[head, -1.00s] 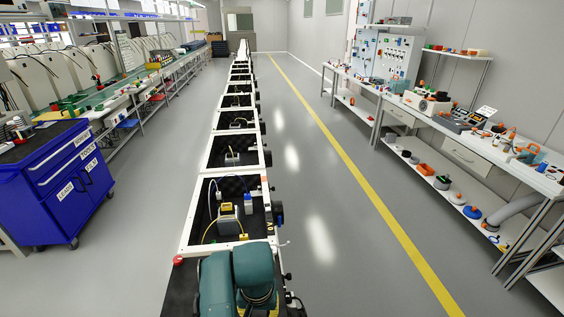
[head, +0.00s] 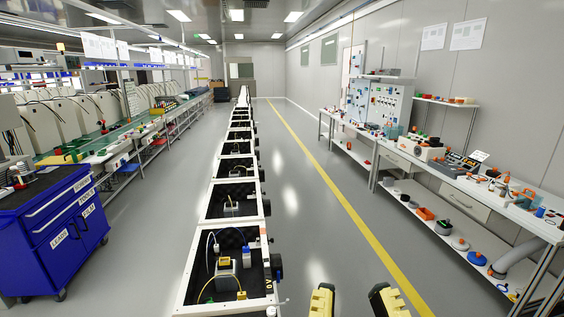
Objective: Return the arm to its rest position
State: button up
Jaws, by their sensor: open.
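My gripper (head: 353,292) shows at the bottom edge of the head view, right of centre. Its two yellow and black fingers stand apart with bare grey floor visible between them. It is open and holds nothing that I can see. The rest of the arm is below the picture and hidden. The gripper appears to the right of the white-framed rail (head: 209,226).
The rail runs straight down the aisle. A blue tool cabinet (head: 62,236) stands at the left, before a long workbench with bins. A cluttered white bench (head: 462,180) with a lower shelf lines the right. The floor by the yellow line (head: 342,187) is clear.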

notch_tip(320, 180, up, 30)
jog(key=p, duration=2.7)
